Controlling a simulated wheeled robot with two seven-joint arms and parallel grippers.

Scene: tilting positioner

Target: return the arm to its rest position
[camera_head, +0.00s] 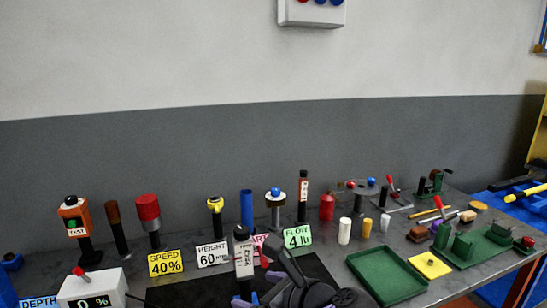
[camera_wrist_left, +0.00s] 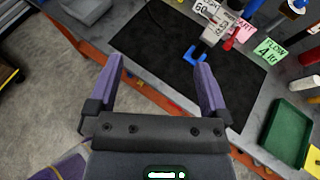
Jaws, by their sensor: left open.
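My left gripper (camera_head: 258,292) shows at the bottom middle of the head view, in front of the bench and partly cut off by the frame edge. In the left wrist view its two purple fingers (camera_wrist_left: 160,85) are spread wide apart with nothing between them. Beyond them lie the floor, the orange bench edge and a black mat (camera_wrist_left: 165,55). A grey upright device with a black knob (camera_head: 243,255) stands on the mat, apart from the fingers. It also shows in the left wrist view (camera_wrist_left: 215,28), with a blue piece (camera_wrist_left: 195,55) near its foot. My right gripper is not visible.
A white box reading 0 % (camera_head: 93,290) stands at the front left. Several upright handles, knobs and label cards, such as the yellow SPEED card (camera_head: 165,263), line the bench. A green tray (camera_head: 387,273) and a green fixture plate (camera_head: 478,247) lie to the right.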

